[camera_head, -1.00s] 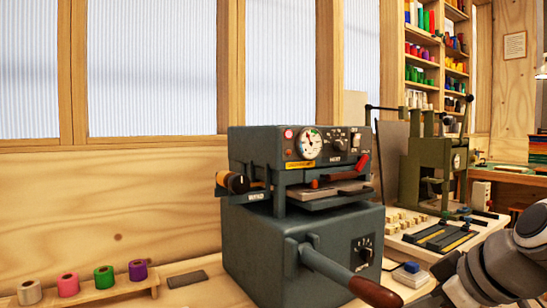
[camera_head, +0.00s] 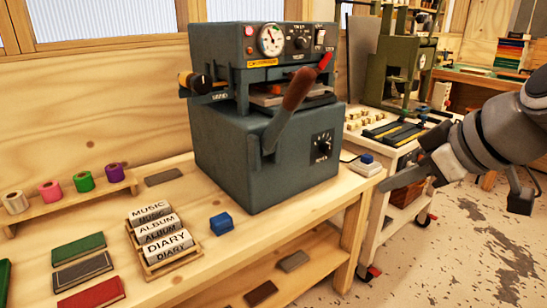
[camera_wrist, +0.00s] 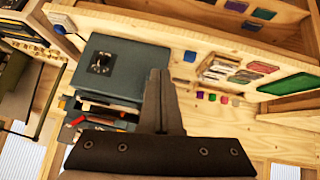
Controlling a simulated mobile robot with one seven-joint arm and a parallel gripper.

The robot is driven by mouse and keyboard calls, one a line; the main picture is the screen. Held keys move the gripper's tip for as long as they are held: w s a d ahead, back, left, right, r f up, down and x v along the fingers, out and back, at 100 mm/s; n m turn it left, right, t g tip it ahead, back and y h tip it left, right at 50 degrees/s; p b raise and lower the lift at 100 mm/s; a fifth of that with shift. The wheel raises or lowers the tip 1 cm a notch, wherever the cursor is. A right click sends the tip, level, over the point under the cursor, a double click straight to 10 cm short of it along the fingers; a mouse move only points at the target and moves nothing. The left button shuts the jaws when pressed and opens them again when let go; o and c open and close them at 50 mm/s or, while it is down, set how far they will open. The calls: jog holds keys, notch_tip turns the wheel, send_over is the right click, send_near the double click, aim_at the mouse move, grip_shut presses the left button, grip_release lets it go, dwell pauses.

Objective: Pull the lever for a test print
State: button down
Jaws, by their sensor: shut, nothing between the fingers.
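The grey-blue press (camera_head: 235,155) stands on the wooden bench. Its lever (camera_head: 298,90) has a brown grip on a grey arm and points up and to the right across the press front. My gripper (camera_head: 384,187) is shut and empty, to the right of the press and apart from the lever. In the wrist view, the shut fingers (camera_wrist: 158,78) reach over the upside-down press (camera_wrist: 122,62). I cannot make out the lever there.
A blue block (camera_head: 221,222) and a label rack (camera_head: 172,265) sit on the bench before the press. Foil rolls (camera_head: 84,181) stand at left. A green machine (camera_head: 400,65) and a white cart (camera_head: 378,205) are at right. Floor is free at lower right.

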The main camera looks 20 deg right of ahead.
jog(key=s, duration=0.1)
jog(key=s+r, duration=0.1)
jog(key=s+d, duration=0.1)
jog(key=shift+s+r+p, duration=0.15)
jog(key=shift+s+p, duration=0.05)
jog(key=shift+p, duration=0.1)
dwell(1.1)
jog(key=w+a+f+m+g+h, duration=0.1)
jog(key=a+f+m, duration=0.1)
jog(key=a+f, duration=0.55)
jog(key=a+f+m+g+h, duration=0.1)
jog(key=a+f+m+g, duration=0.3)
jog(key=a, duration=0.6)
notch_tip(320, 180, up, 22)
jog(key=n+t+p, duration=0.1)
jog(key=t+p, duration=0.1)
jog(key=p, duration=2.1)
jog(key=shift+w, duration=0.1)
